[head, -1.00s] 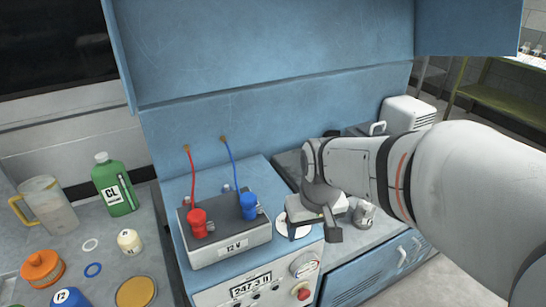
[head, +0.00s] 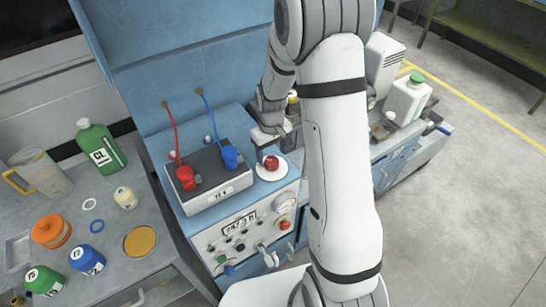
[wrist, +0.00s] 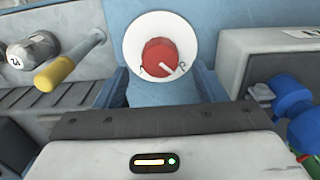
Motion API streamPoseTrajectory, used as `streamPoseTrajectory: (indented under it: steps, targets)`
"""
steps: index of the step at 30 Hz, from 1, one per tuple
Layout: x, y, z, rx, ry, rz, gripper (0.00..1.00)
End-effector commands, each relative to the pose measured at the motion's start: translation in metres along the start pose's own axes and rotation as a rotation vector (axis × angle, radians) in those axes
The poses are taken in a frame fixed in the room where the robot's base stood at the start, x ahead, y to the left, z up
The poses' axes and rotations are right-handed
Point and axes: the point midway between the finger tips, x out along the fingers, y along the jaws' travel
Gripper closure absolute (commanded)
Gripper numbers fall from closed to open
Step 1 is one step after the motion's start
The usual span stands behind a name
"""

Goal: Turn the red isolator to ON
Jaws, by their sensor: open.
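The red isolator (head: 271,163) is a round red knob on a white disc (head: 265,174), on the blue bench top right of the battery. In the wrist view the isolator (wrist: 158,55) is near the top centre, ahead of my gripper. A pale mark on the knob points to the lower right. Small marks lie on the disc on either side, too small to read. My gripper (head: 272,135) is open and empty, just behind the knob in the head view and apart from it.
A dark battery (head: 215,184) with red and blue clamps stands left of the knob. A green jug (head: 100,148) and several small containers stand on the left table. A white bottle with a green cap (head: 408,98) is at the right.

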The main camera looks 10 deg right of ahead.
Motion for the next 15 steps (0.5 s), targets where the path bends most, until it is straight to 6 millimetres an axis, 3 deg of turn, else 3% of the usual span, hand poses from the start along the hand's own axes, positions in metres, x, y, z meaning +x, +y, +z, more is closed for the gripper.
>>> streamPoseTrajectory:
  steps: [6,15]
  targets:
    - [0.03,0.0,0.001,0.001,-0.003,-0.001,0.36]
    - [0.043,0.001,0.001,0.002,0.0,0.0,0.36]
